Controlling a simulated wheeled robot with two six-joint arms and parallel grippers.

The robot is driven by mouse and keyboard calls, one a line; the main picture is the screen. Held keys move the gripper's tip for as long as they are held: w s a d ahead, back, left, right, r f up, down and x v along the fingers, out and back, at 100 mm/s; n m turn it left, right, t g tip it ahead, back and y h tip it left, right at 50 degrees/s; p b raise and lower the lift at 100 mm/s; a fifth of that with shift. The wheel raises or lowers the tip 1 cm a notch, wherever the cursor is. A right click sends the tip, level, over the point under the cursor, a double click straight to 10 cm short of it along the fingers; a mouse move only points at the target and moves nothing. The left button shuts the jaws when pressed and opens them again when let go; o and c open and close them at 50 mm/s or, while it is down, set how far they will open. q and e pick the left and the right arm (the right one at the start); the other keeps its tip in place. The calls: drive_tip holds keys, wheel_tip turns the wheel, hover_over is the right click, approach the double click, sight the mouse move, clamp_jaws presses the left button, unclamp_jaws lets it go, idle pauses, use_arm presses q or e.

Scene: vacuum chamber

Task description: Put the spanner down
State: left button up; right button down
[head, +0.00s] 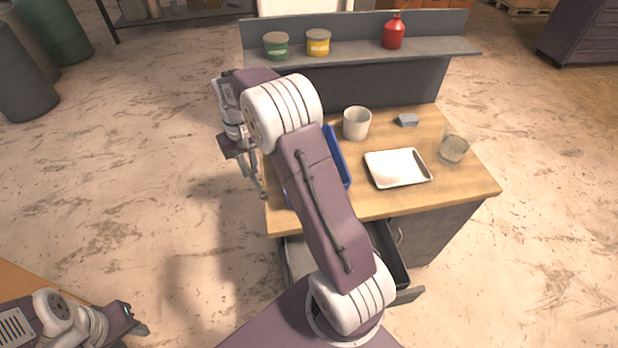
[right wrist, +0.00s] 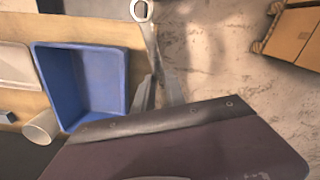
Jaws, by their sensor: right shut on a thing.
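The spanner (right wrist: 151,40) is a grey metal tool with a ring end, seen in the right wrist view. My right gripper (right wrist: 158,88) is shut on it, and the fingers hide its other end. In the head view the right gripper (head: 250,168) is beside the left edge of the workbench, and the spanner (head: 262,188) shows only as a thin grey piece below it. In the right wrist view the ring end appears over the bench's edge; its height is unclear. My left gripper (head: 136,322) is at the lower left, away from the bench; its jaws are unclear.
A blue tray (head: 338,158) on the workbench (head: 455,195) is partly hidden by my right arm. A white cup (head: 357,123), metal tray (head: 397,167), glass (head: 454,149) and small grey-blue block (head: 407,120) stand there. A drawer (head: 392,258) is open below. A shelf (head: 360,50) holds tins and a red bottle.

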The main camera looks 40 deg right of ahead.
drive_tip(key=w+d+f+m+b, duration=0.1)
drive_tip(key=w+d+f, duration=0.1)
drive_tip(key=d, duration=0.4)
drive_tip(key=w+d+f+m+b, duration=0.1)
drive_tip(key=w+d+f+m, duration=0.15)
drive_tip(key=d, duration=0.35)
drive_tip(key=shift+m, duration=0.35)
drive_tip(key=d+f, duration=0.2)
drive_tip(key=f, duration=0.1)
drive_tip(key=s+d+f, duration=0.1)
drive_tip(key=d+f, duration=0.1)
drive_tip(key=f, duration=0.2)
drive_tip(key=s+d+f, duration=0.1)
drive_tip(key=d+f, duration=0.1)
drive_tip(key=f, duration=0.1)
drive_tip(key=shift+d+f+b, duration=0.25)
drive_tip(key=shift+d+b, duration=0.05)
drive_tip(key=shift+d, duration=0.05)
wheel_tip(320, 180, down, 3)
drive_tip(key=shift+s+a+r+p, duration=0.1)
drive_tip(key=shift+p, duration=0.3)
drive_tip(key=shift+f, duration=0.4)
drive_tip(key=shift+f, duration=0.2)
